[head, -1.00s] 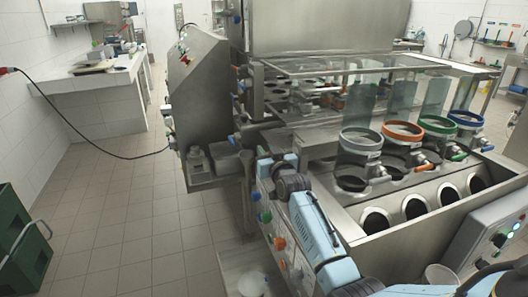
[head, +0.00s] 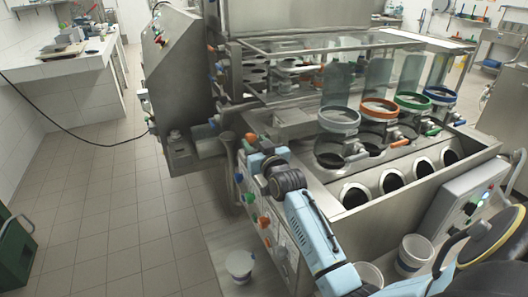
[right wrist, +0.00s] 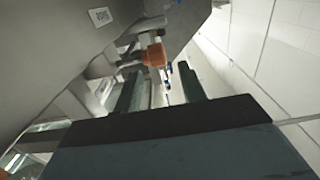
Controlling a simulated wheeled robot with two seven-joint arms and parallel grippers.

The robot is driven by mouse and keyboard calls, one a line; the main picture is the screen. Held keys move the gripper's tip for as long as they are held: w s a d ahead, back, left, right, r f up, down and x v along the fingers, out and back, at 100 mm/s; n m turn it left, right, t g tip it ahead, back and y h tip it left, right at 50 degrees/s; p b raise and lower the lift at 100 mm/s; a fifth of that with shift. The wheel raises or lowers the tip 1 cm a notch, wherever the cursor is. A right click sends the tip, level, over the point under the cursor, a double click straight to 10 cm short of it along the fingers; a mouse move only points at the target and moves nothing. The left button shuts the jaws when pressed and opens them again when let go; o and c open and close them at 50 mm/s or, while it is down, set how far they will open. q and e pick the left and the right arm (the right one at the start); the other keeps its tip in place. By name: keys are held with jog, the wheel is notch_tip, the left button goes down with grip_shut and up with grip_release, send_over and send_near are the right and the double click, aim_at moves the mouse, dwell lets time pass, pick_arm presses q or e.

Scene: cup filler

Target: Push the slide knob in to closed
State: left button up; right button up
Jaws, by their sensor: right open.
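My right gripper (head: 258,158) is at the left end of the steel filling machine (head: 325,200), beside its panel of coloured knobs. In the right wrist view its two dark fingers (right wrist: 158,90) stand apart with nothing gripped. An orange knob (right wrist: 155,55) on a steel part shows just beyond and between them; I cannot tell if they touch it. An orange knob (head: 250,137) also shows behind the gripper in the head view. Which knob is the slide knob, and how far it stands out, I cannot tell. My left gripper is not in view.
Filling cylinders with white, orange, green and blue rings (head: 379,108) stand on the machine above round openings. White buckets (head: 414,253) are at the lower right, and another (head: 239,265) is at the lower left of the machine.

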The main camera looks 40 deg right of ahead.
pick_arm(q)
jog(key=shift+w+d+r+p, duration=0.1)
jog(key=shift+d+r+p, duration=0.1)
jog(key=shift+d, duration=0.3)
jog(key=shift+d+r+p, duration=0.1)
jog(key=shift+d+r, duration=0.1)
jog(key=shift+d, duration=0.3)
pick_arm(e)
jog(key=v, duration=0.6)
jog(key=shift+s, duration=0.25)
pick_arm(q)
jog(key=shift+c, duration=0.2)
